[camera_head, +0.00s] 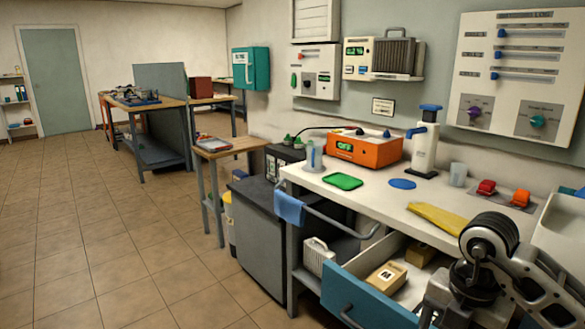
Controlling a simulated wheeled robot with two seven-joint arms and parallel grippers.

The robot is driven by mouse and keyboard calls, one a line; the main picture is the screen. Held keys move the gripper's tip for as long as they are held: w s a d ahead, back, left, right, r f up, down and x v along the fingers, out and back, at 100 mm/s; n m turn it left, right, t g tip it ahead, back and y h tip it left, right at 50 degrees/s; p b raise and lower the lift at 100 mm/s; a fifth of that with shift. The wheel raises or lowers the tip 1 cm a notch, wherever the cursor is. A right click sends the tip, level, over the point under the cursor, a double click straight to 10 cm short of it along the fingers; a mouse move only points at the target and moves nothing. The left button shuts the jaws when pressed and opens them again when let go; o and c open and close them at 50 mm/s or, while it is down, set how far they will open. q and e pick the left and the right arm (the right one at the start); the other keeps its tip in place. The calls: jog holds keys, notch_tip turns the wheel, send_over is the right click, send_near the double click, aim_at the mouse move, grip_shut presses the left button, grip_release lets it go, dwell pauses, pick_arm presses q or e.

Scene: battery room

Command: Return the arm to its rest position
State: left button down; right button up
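My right arm (495,255) comes in at the lower right, bent in front of the white workbench (435,212). Its grey end (445,298) hangs low by the open blue-fronted drawer (365,295). The fingers are not clearly seen, so I cannot tell whether this gripper is open or shut, or whether it touches the drawer. My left arm and gripper are not in view.
The drawer holds a box marked M (387,277) and another box (420,254). An orange device reading OFF (363,148), a green pad (343,181), a yellow cloth (437,218) and red switches (503,192) are on the bench. Tiled floor (110,235) is clear at left.

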jog(key=s+a+f+n+g+y, duration=0.1)
jog(key=s+a+n+y, duration=0.15)
jog(key=a+y, duration=0.45)
jog(key=s+a+f+n+g+y, duration=0.1)
jog(key=s+a+n+y, duration=0.15)
jog(key=a, duration=0.75)
jog(key=s+a+r+m+t+y, duration=0.1)
jog(key=a+r+m+t+y, duration=0.45)
jog(key=r+y, duration=0.45)
jog(key=w+d+f+m+t+h, duration=0.2)
jog(key=d+f+m+t+h, duration=0.2)
jog(key=m+t+h, duration=0.4)
jog(key=w+d+f+m+t+h, duration=0.2)
jog(key=d+f+m+t+h, duration=0.3)
jog(key=m, duration=0.6)
jog(key=s+d+f+m+g+h, duration=0.1)
jog(key=s+f+m+g, duration=0.1)
jog(key=s+f, duration=0.3)
jog(key=s+d+f+m+g+h, duration=0.1)
jog(key=s+f+g, duration=0.3)
jog(key=f, duration=0.5)
jog(key=shift+s+f+m+h+p, duration=0.3)
jog(key=shift+s+f+m+h, duration=0.1)
jog(key=shift+m+h, duration=0.3)
jog(key=shift+d, duration=0.1)
